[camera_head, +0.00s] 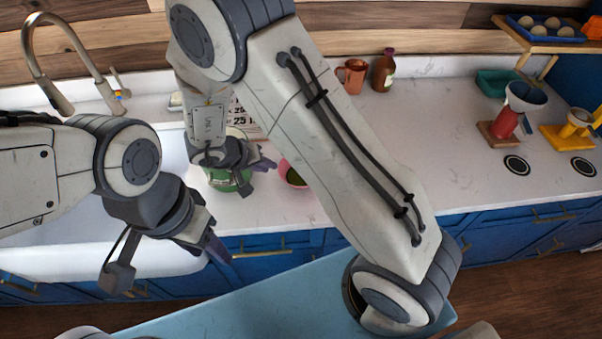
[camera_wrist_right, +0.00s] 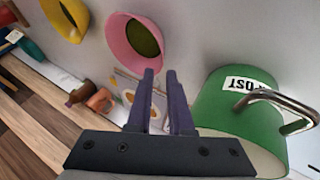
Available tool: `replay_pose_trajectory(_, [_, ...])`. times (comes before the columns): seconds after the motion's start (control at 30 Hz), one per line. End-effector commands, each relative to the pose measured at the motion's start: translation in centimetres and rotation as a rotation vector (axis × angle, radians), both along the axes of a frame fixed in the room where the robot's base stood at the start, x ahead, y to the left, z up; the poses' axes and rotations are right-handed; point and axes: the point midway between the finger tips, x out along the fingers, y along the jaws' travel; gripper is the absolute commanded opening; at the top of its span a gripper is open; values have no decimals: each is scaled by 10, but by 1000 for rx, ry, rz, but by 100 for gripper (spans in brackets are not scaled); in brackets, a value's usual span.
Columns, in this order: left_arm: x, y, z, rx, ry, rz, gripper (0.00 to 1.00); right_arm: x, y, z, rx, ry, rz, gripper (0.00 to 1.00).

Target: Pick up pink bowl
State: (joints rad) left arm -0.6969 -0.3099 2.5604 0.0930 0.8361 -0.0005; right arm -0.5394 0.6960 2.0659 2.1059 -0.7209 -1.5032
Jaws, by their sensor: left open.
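The pink bowl (camera_head: 284,170) stands on the white counter, partly hidden behind my right arm in the head view. In the right wrist view the pink bowl (camera_wrist_right: 118,45) shows its rim and a dark green inside, beyond the fingertips. My right gripper (camera_head: 266,163) is just left of the bowl, apart from it. In the wrist view its two purple fingers (camera_wrist_right: 160,73) have a gap between them with nothing held. My left gripper (camera_head: 216,247) is open and empty in front of the sink, well away from the bowl.
A green bin (camera_wrist_right: 218,105) with a label and metal handle stands close beside my right gripper. A copper mug (camera_head: 353,76) and brown bottle (camera_head: 384,70) stand at the back. The right counter has free room.

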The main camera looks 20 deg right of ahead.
Motion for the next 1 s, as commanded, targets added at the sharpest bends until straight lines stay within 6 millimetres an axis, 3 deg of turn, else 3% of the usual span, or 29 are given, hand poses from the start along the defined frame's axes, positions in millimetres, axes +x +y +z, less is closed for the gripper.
replay_pose_trajectory(0.2, [0,0,-2,0,0,0,50,4,-17,-29,-9,16,-6,19])
replay_pose_trajectory(0.47, [0,0,-1,-1,-1,0,50,10,-27,-47,-6,13,-6,19])
replay_pose_trajectory(0.7, [0,0,2,-1,-1,0,50,17,-43,-78,-6,13,-7,19])
replay_pose_trajectory(1.0, [0,0,2,0,0,-1,50,21,-48,-88,-3,10,-5,19])
